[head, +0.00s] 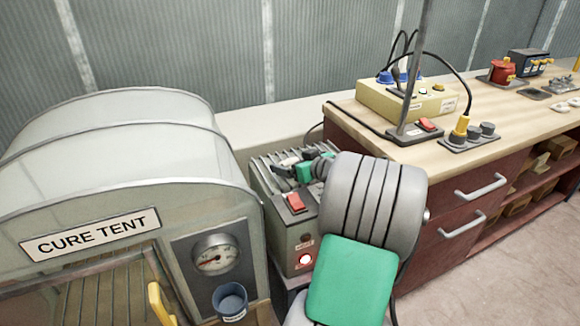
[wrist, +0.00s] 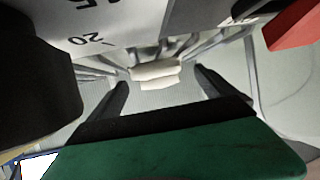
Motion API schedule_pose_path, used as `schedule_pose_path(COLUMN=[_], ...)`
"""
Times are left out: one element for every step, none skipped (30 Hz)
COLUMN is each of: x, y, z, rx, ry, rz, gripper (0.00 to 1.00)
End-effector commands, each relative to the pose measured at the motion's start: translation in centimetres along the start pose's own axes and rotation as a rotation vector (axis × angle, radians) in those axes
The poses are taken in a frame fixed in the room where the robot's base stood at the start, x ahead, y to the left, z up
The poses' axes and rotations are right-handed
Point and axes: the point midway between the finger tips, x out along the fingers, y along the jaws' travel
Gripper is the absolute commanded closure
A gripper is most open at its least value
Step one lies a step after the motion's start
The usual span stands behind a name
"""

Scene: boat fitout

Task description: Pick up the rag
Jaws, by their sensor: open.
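A small off-white, folded-looking cloth, seemingly the rag (wrist: 155,73), lies near the grey fins in the wrist view. My gripper (wrist: 163,78) is open, with one dark finger on each side of the cloth. The cloth shows between and beyond the fingertips; I cannot tell whether they touch it. In the head view my gripper (head: 303,168) is over the finned top of the grey box (head: 284,235) beside the cure tent. I cannot make out the rag there; the gripper and arm cover part of the box top.
A red switch (head: 296,202) is on the box. The workbench (head: 370,135) on the right carries a yellow instrument (head: 405,100) with cables and a pole.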

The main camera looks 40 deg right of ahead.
Motion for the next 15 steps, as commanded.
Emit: schedule_pose_path(x=[0.07,0.05,0.03,0.02,0.02,0.01,0.01,0.01,0.00,0.00,0.00,-0.01,-0.01,-0.01,-0.01], y=[0.02,0.03,0.03,0.03,0.03,0.03,0.02,0.02,0.02,0.02,0.02,0.02,0.02,0.02,0.01], z=[-0.04,-0.04,-0.05,-0.04,-0.04,-0.04,-0.04,-0.04,-0.04,-0.04,-0.04,-0.04,-0.04,-0.04,-0.04], rx=[0.000,0.000,0.000,0.000,0.000,0.000,0.000,0.000,0.000,0.000,-0.001,-0.001,-0.001,-0.001,-0.001], ry=[0.000,0.000,0.000,0.000,0.000,0.000,0.000,0.000,0.000,0.000,0.000,0.000,0.000,0.000,0.000], rz=[0.001,0.001,0.001,0.001,0.001,0.001,0.001,0.001,0.001,0.001,0.001,0.001,0.001,0.001,0.001], gripper=[0.05,0.05,0.05,0.05,0.05,0.08,0.10,0.13,0.16,0.19,0.21,0.24,0.27,0.29,0.32])
